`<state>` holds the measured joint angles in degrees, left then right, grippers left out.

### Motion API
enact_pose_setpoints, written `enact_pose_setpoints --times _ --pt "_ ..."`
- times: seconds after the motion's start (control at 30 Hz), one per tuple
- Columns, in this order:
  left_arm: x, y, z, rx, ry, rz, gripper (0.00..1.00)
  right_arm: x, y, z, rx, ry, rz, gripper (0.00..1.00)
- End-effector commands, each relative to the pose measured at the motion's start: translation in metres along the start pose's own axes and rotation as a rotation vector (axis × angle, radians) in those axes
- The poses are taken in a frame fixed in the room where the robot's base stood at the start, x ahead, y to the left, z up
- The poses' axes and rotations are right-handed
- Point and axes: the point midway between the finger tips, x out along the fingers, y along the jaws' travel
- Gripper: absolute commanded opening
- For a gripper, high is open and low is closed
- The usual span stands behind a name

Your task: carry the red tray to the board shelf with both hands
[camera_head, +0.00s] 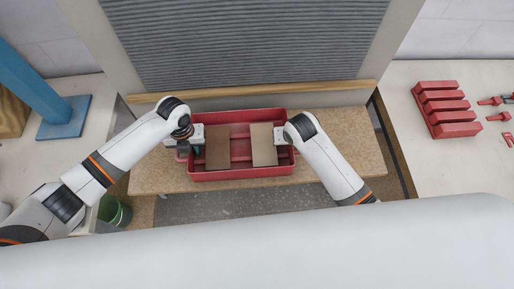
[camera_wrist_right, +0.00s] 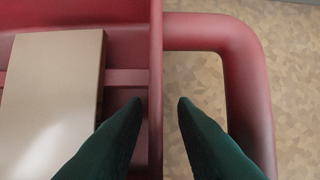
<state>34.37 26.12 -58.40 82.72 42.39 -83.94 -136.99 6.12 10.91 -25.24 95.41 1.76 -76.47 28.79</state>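The red tray (camera_head: 240,175) is a long open box at the middle of the head view, level, with two tan boxes (camera_head: 217,150) (camera_head: 263,146) inside. It lies on or just above a speckled tan board (camera_head: 340,140); I cannot tell which. My left gripper (camera_head: 190,150) is at the tray's left end, its dark green fingertips partly hidden by the wrist. My right gripper (camera_wrist_right: 160,100) is at the right end. In the right wrist view its fingers are apart, one on each side of the tray's end wall (camera_wrist_right: 156,50), with the handle loop (camera_wrist_right: 250,80) to the right.
A grey ribbed panel (camera_head: 245,40) with a wooden strip (camera_head: 330,91) stands behind the board. A red slotted block (camera_head: 443,108) and small red parts lie on the right counter. A blue stand (camera_head: 62,118) is at left, and a green bucket (camera_head: 115,212) is below the left arm.

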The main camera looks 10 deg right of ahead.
Motion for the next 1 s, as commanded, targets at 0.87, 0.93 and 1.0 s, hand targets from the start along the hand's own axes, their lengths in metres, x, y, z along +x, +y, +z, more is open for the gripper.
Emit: enact_pose_setpoints --times 0.87,0.93,1.0 --pt "-0.117 0.000 -0.001 0.000 0.002 0.000 0.25 -0.001 0.001 0.000 0.000 -0.001 0.002 0.25" --pt "-0.120 0.000 0.000 0.000 0.000 0.000 0.25 -0.004 0.001 0.001 0.000 -0.002 0.003 0.25" --pt "-0.120 0.000 0.000 0.000 -0.001 0.000 0.25 -0.011 0.001 0.001 0.000 -0.003 0.003 0.25"
